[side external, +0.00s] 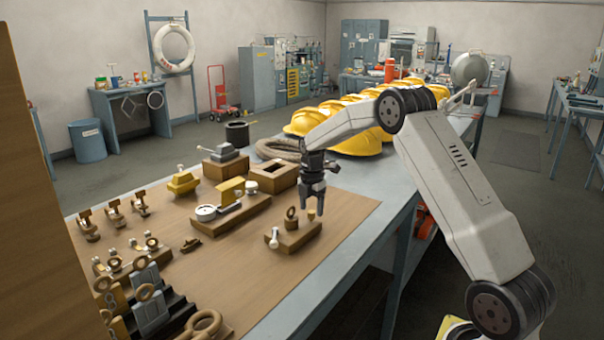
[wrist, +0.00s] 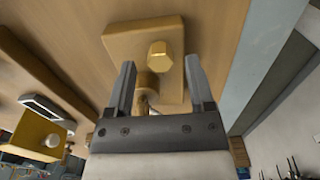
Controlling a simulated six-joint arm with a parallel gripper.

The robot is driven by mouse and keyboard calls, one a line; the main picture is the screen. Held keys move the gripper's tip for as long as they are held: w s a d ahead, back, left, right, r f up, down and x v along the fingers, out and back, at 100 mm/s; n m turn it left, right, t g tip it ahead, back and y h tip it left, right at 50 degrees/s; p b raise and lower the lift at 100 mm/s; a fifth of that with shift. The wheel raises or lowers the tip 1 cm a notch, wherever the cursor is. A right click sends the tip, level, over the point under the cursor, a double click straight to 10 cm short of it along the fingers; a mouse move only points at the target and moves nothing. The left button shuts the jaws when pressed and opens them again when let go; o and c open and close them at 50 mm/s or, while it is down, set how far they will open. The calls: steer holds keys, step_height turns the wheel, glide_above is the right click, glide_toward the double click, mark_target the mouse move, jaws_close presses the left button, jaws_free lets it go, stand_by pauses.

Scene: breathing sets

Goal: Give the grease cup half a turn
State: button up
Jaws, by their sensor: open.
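A small brass piece with a hexagonal top, which looks like the grease cup (side external: 311,215), stands on the right part of a small wooden block (side external: 296,238). In the wrist view the grease cup (wrist: 159,52) shows upright on its block (wrist: 125,42). My gripper (side external: 313,207) points down just above it, jaws open and empty. In the wrist view the two fingers of my gripper (wrist: 160,78) lie on either side of the cup's line, apart from it. Whether the fingertips reach down to its height is hard to tell.
The same block carries a brass ring (side external: 291,213) and a pale knobbed pin (side external: 274,237) beside the cup. A wooden block with a round gauge (side external: 205,213) stands to the left. Yellow helmets (side external: 355,140) lie behind. The board is bare in front of the block.

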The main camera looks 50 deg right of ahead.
steer(key=shift+f, duration=0.7)
jaws_close()
steer(key=shift+m, duration=0.3)
